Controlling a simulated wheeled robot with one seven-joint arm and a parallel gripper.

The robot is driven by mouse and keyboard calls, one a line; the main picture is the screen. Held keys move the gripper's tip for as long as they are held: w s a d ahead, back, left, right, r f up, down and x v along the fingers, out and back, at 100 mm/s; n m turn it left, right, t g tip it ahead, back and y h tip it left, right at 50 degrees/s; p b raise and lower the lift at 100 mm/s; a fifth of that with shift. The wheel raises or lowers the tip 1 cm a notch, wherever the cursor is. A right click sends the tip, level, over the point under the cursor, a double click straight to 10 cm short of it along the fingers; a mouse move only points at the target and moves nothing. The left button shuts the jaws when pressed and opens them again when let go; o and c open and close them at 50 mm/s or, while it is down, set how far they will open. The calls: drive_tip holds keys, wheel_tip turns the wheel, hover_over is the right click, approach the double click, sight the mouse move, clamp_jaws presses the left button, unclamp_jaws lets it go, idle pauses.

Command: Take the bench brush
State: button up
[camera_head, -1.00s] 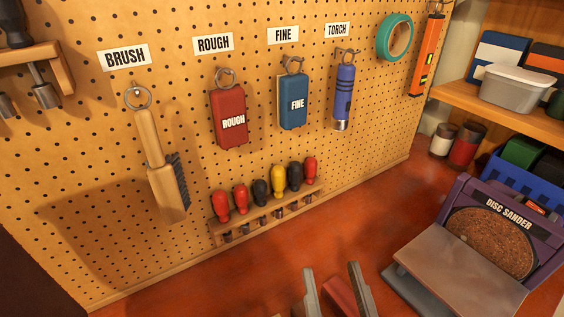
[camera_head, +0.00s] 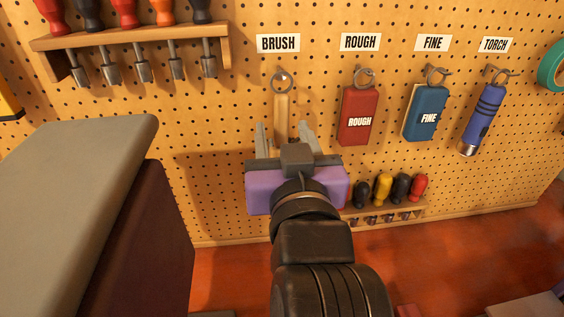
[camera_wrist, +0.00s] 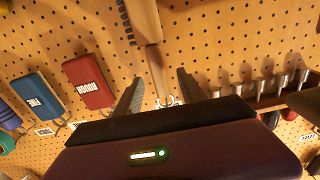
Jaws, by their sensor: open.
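The bench brush (camera_head: 281,108) hangs by a ring on a hook under the BRUSH label (camera_head: 278,43). Its wooden handle points up; my gripper hides its lower part in the head view. The wrist view looks upside down and shows the brush (camera_wrist: 156,66) with its bristled head at the top edge. My gripper (camera_head: 282,126) is open and empty in front of the brush. In both views the handle appears between the two fingers (camera_wrist: 159,75), with no clear contact. I cannot tell how far the fingers reach around it.
To the right hang the red ROUGH block (camera_head: 358,118), the blue FINE block (camera_head: 426,111) and the blue torch (camera_head: 482,118). A screwdriver rack (camera_head: 385,216) sits below, another (camera_head: 130,38) at upper left. A large grey-topped box (camera_head: 75,200) stands at left.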

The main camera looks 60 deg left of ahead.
sight(282, 124)
drive_tip(key=b+x, duration=0.1)
drive_tip(key=x, duration=0.4)
drive_tip(key=shift+w, duration=0.1)
clamp_jaws()
idle(1.3)
